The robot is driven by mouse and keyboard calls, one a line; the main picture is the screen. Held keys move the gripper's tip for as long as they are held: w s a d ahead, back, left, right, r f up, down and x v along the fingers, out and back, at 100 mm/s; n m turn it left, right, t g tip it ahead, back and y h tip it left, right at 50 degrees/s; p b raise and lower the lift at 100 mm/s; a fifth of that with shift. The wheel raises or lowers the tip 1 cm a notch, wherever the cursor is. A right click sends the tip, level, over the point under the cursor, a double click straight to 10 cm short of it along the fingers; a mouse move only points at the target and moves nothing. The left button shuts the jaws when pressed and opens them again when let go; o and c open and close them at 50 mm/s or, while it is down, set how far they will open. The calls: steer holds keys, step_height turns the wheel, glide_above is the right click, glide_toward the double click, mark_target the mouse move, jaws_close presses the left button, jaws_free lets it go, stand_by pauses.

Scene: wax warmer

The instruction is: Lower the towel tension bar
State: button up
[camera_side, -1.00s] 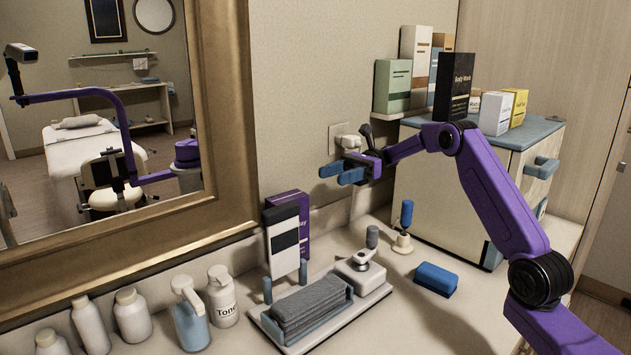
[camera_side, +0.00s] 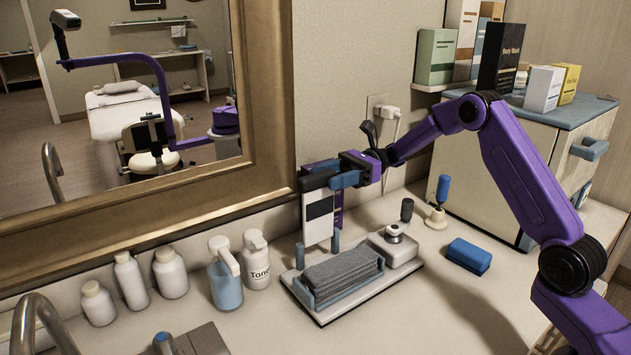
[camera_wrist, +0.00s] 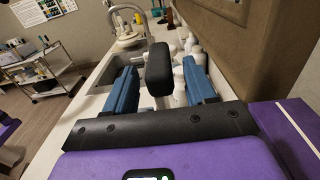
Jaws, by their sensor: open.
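The grey towel stack (camera_side: 342,272) lies in a blue-edged holder on a pale tray (camera_side: 322,318). Short blue posts (camera_side: 300,256) stand at the back of the tray. I cannot tell which part is the tension bar. A white panel with a black band (camera_side: 320,213) stands upright behind the towels. My gripper (camera_side: 322,180) is open, level with the panel's top and above the towels' back edge; contact is unclear.
A white unit with a knob (camera_side: 394,248) sits right of the towels. A blue block (camera_side: 469,256) lies further right. Several bottles (camera_side: 227,280) line the counter at left below the mirror. A cabinet (camera_side: 500,165) bearing boxes stands at back right.

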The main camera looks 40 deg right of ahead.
mark_target(299, 186)
steer(key=shift+a, duration=2.1)
jaws_close()
